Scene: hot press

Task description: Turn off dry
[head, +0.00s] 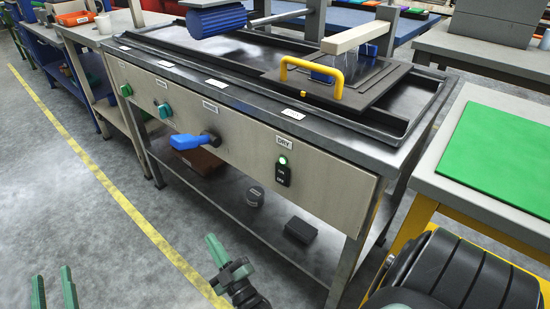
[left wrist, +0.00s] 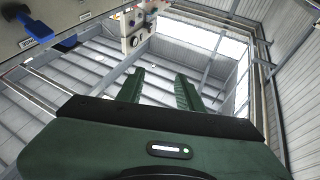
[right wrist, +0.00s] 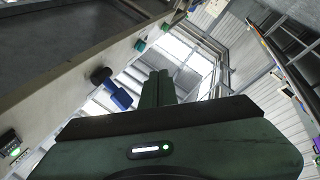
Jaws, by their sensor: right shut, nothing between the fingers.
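The dry switch (head: 283,175) is a small black plate marked ON and OFF on the machine's front panel, right of the blue lever. A DRY label (head: 284,141) is above it, and its round top light (head: 282,160) glows pale green. The switch also shows at the left edge of the right wrist view (right wrist: 10,145). My right gripper (head: 212,245) is shut and empty, apart from the panel, below and left of the switch in the head view. My left gripper (head: 53,285) is open and empty at the bottom left, over the floor.
A blue lever (head: 194,141), a teal knob (head: 163,110) and a green knob (head: 126,90) stick out of the front panel. A yellow handle (head: 312,72) is on the press plate above. A lower shelf (head: 215,190) holds dark items. A green mat (head: 500,150) lies on the right table.

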